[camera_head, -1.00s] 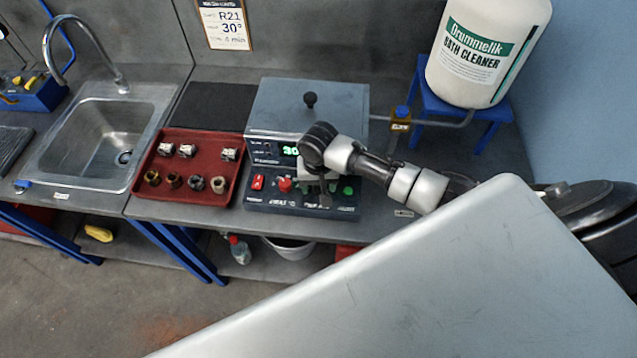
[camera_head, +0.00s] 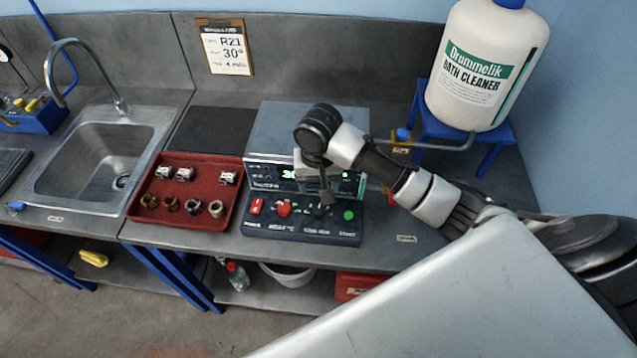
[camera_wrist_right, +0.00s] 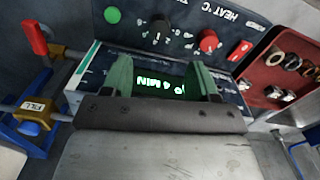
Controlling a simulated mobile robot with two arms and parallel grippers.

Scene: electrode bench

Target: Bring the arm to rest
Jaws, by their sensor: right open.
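My right gripper (camera_head: 325,198) hangs in front of the bath unit (camera_head: 268,132), above its control panel (camera_head: 262,226), and hides part of the green display. In the right wrist view its two green fingers (camera_wrist_right: 163,82) are apart, with nothing between them. The display, reading "4 MIN", shows through the gap behind them. My right arm reaches in from the right and is bent at the wrist. My left gripper is not in view.
A red tray (camera_head: 187,222) with several metal fittings lies left of the unit, beside the sink (camera_head: 98,165). A bath cleaner jug (camera_head: 486,68) stands on a blue stand (camera_head: 495,137) at the right. A red lever (camera_wrist_right: 34,37) and "FILL" tap (camera_wrist_right: 33,112) are near the gripper.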

